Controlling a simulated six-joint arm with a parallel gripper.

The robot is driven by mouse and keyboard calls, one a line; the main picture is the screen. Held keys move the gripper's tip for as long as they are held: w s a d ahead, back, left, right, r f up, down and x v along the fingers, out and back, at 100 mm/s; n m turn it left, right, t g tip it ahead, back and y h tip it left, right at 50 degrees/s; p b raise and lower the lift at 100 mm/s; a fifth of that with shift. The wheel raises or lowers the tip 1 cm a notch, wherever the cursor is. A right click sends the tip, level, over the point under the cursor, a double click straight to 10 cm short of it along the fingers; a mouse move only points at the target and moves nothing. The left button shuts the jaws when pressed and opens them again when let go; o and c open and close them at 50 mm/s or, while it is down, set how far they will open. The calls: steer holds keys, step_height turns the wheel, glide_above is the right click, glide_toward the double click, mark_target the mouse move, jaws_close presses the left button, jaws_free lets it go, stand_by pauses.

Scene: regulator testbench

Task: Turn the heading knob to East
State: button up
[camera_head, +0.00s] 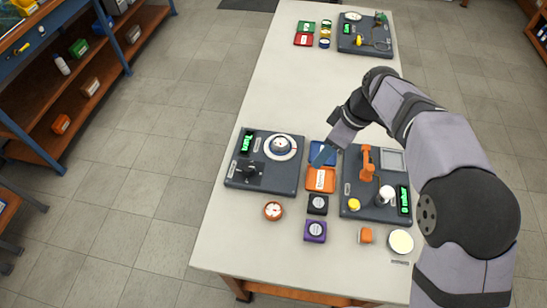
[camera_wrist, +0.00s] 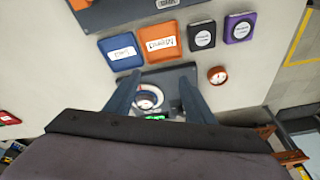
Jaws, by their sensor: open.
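The dark test panel (camera_head: 240,180) at the left of the table carries a white round dial with a knob in its middle (camera_head: 281,146), a black knob (camera_head: 250,170) and a green lit display (camera_head: 248,140). I cannot read which knob is marked heading. In the wrist view the white dial (camera_wrist: 148,97) with a red mark shows between my fingers, with the panel (camera_wrist: 172,78) around it.
A blue tray (camera_wrist: 122,49) and an orange tray (camera_head: 320,180) lie right of the panel. Black (camera_head: 317,204) and purple boxes (camera_head: 315,231) and a round gauge (camera_head: 273,211) stand in front. Another panel (camera_head: 372,209) with an orange lever (camera_head: 366,163) stands further right.

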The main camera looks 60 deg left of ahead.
mark_target(248, 166)
steer(key=s+a+n+g+p, duration=0.1)
steer(key=s+a+n+g, duration=0.1)
steer(key=s+a+n, duration=0.8)
steer(key=shift+s+a+f+m+p, duration=0.35)
steer(key=shift+s+f+m+p, duration=0.25)
steer(key=shift+s+f, duration=0.5)
steer(key=shift+s+a+f+m+p, duration=0.3)
steer(key=shift+s+f+m+p, duration=0.4)
steer(key=shift+f, duration=0.65)
steer(key=shift+s+a+f+m+p, duration=0.35)
steer(key=shift+s+f+m+p, duration=0.1)
steer(key=shift+s+f, duration=0.75)
steer(key=shift+c, duration=0.3)
steer(key=c, duration=1)
